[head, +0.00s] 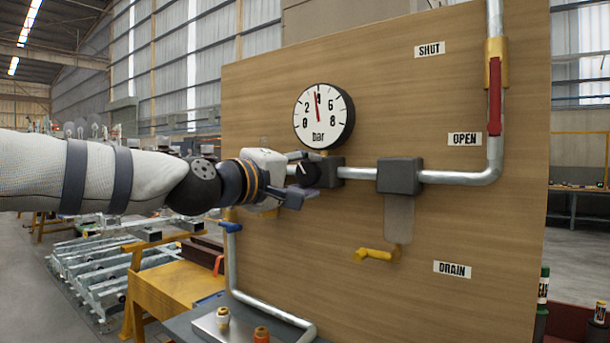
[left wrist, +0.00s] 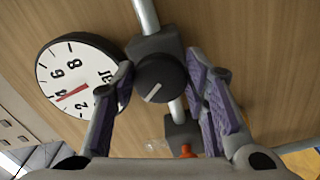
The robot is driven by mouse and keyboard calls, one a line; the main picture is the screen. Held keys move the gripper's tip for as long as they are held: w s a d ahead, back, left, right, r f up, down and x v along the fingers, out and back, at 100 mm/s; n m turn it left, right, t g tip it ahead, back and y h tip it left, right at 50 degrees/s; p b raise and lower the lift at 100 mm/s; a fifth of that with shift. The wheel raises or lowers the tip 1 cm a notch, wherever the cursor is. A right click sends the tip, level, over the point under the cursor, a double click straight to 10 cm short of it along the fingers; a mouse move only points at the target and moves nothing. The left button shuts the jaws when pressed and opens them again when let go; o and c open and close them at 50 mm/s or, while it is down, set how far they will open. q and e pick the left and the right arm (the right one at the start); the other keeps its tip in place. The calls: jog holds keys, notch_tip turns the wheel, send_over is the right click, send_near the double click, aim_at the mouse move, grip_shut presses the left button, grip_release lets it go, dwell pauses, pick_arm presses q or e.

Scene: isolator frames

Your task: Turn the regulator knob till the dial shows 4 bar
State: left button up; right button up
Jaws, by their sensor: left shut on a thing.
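The round white dial (head: 321,115), marked 0 to 8 bar, is on the wooden panel; its red needle points almost straight up at the 4, leaning slightly left. It also shows in the left wrist view (left wrist: 72,66), rotated, with the needle near the 4. The black regulator knob (left wrist: 160,82), with a pale pointer line, sits on a dark grey body (head: 329,171) below the dial. My left gripper (head: 299,176) is shut on the knob, with a purple-padded finger on each side in the left wrist view (left wrist: 163,76). My right gripper is out of view.
A pipe (head: 458,177) runs right from the regulator through a dark block (head: 399,175). A yellow drain handle (head: 377,255) is below, and a red lever (head: 494,97) is at upper right. A yellow bench (head: 180,287) stands at lower left.

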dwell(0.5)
pick_arm(q)
jog(key=o, duration=1.1)
jog(key=v, duration=1.2)
